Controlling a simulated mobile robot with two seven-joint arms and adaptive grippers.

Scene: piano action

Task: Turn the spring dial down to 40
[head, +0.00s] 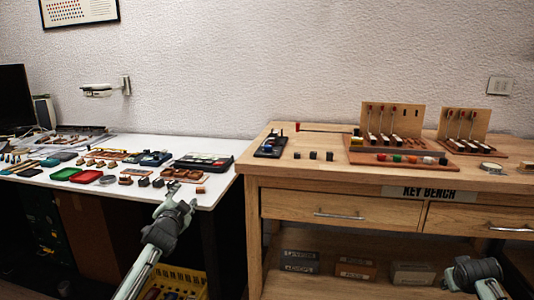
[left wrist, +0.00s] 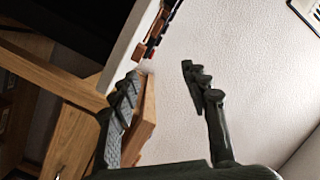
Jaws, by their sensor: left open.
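A small round silver-rimmed disc (head: 491,168) lies near the right end of the wooden key bench; it may be the spring dial, but it is too small for me to read a scale or pointer. My left gripper (head: 178,200) is in front of the white table's right end, far to the left of the disc. In the left wrist view its two fingers (left wrist: 160,85) stand wide apart with nothing between them. My right gripper (head: 472,272) shows at the bottom right, below the bench top in front of the lower shelf; its fingers are not clear.
The key bench (head: 290,178) carries key-action models (head: 391,118), a row of coloured pieces and small dark blocks. Its drawers are closed. The white table (head: 222,182) is crowded with trays and small parts. A yellow crate (head: 205,284) stands below.

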